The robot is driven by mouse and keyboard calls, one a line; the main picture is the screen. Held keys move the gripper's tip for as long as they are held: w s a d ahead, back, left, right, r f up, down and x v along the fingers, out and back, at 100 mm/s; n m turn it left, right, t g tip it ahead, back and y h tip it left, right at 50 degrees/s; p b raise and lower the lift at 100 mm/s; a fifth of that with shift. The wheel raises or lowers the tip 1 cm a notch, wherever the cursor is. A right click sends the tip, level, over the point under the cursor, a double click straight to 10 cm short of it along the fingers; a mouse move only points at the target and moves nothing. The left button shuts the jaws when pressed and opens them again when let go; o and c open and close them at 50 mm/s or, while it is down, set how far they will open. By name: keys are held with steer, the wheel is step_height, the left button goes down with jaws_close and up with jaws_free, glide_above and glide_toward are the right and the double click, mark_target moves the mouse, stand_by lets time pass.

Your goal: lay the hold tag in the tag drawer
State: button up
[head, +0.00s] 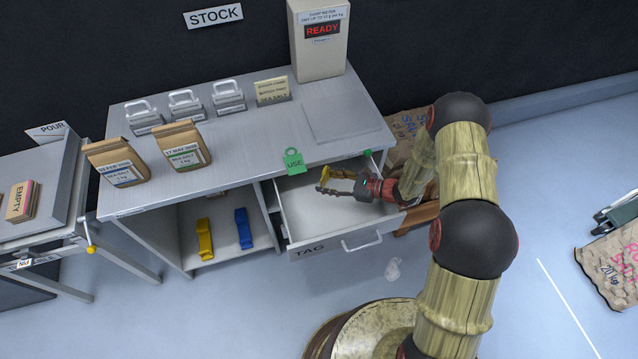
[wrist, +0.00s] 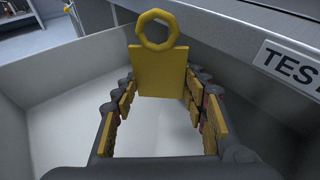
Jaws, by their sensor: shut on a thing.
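My gripper (head: 346,181) is shut on a yellow tag with a ring at its top. In the wrist view the tag (wrist: 160,72) stands upright between the fingertips (wrist: 160,95) of my gripper. In the head view the tag (head: 324,177) shows small at the fingertips. The tag drawer (head: 308,250), marked TAG, is pulled open under the right part of the bench. My gripper and the tag are over the white inside of the drawer. I cannot tell whether the tag touches the drawer floor.
A green USE tag (head: 294,161) hangs at the bench's front edge, close to the drawer. Paper bags (head: 180,146) and lidded metal containers (head: 228,96) stand on the bench (head: 255,133). A yellow clip (head: 204,238) and a blue clip (head: 243,228) lie on the shelf left of the drawer.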

mark_target(325, 183)
steer(key=a+f, duration=0.1)
steer(key=w+a+f+b, duration=0.1)
steer(key=shift+a+f, duration=0.25)
steer(key=shift+a, duration=0.15)
steer(key=shift+r, duration=0.1)
steer(key=shift+f+b, duration=0.45)
steer(key=shift+f, duration=0.15)
